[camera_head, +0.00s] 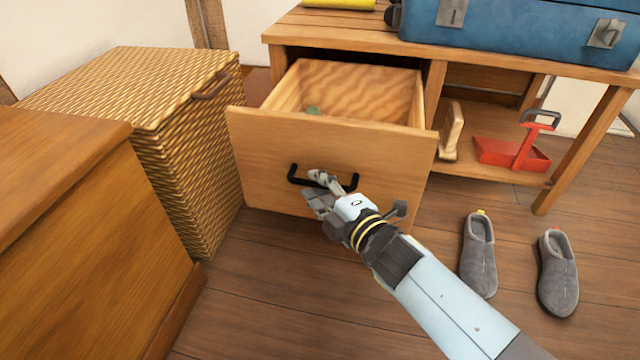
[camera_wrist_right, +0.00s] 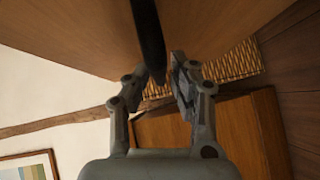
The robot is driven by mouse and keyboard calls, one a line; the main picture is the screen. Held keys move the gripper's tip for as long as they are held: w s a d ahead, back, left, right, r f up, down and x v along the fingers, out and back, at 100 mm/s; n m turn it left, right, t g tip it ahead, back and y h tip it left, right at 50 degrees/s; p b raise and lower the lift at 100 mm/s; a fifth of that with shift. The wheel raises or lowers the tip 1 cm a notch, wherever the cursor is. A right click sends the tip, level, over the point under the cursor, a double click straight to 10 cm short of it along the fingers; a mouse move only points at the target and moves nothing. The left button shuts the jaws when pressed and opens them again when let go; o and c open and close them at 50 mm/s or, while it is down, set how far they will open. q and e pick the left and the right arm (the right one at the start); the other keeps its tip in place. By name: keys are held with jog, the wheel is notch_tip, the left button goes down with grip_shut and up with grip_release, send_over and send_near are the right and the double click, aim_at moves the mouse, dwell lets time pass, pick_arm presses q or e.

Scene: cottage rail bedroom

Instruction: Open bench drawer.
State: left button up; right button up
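The bench drawer (camera_head: 330,150) has a light wooden front and is pulled well out of the bench (camera_head: 335,38). Its inside shows from above, with a small green thing (camera_head: 312,109) partly hidden behind the front. The black bar handle (camera_head: 296,175) is on the drawer front, and it also shows in the right wrist view (camera_wrist_right: 148,35). My right gripper (camera_head: 322,184) is at the handle, with its fingers (camera_wrist_right: 162,78) on either side of the bar and closed about it. My left gripper is not in view.
A wicker hamper (camera_head: 185,150) stands close to the drawer's left side. A wooden cabinet (camera_head: 90,240) is at the left front. Grey slippers (camera_head: 479,255) lie on the floor at right. A blue suitcase (camera_head: 520,35) rests on the bench; a red dustpan (camera_head: 515,152) is on its shelf.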

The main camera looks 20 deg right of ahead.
jog(key=shift+o, duration=0.8)
jog(key=v, duration=1.2)
jog(key=shift+f, duration=0.1)
